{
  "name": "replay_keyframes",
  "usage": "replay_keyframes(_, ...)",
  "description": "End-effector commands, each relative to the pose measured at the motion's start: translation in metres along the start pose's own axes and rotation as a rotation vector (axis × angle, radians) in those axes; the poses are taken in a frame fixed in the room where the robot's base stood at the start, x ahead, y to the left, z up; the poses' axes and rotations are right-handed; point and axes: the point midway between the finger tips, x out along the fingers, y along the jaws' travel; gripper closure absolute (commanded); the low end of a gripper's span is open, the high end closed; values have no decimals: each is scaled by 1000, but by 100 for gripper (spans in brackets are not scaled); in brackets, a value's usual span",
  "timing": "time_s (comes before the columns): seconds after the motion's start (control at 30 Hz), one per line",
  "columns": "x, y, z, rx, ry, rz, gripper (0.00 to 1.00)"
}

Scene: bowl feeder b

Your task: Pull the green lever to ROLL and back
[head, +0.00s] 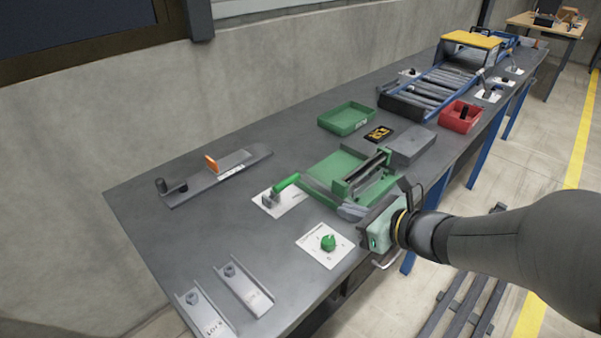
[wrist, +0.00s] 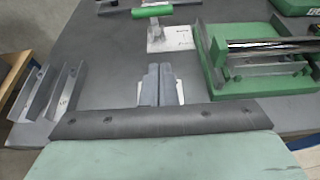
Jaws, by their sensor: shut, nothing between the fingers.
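The green lever (head: 286,182) has a green grip on a grey pivot and stands on a white labelled plate (head: 291,203). In the head view its grip points up and to the right. In the wrist view the lever (wrist: 152,12) is at the top, beyond my fingertips and apart from them. The plate's lettering is too small to read. My gripper (head: 352,212) is at the table's front edge, right of the lever in the head view. In the wrist view my gripper (wrist: 158,72) has its fingers together and holds nothing.
A green roller unit (head: 350,168) stands right of the lever. A green knob on a white plate (head: 328,243) is nearer; my fingers cover it in the wrist view. Grey channels (head: 243,284) lie at front left. An orange-handled slide (head: 212,164) lies behind. Bare table surrounds the lever's left.

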Motion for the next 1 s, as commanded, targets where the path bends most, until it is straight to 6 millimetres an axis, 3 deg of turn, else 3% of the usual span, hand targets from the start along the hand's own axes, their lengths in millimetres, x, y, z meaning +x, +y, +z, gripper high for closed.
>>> replay_keyframes(0.27,11,1,2,0,2,5,100)
replay_keyframes(0.7,101,2,-2,-3,4,7,100)
replay_keyframes(1.0,126,1,26,-6,1,3,100)
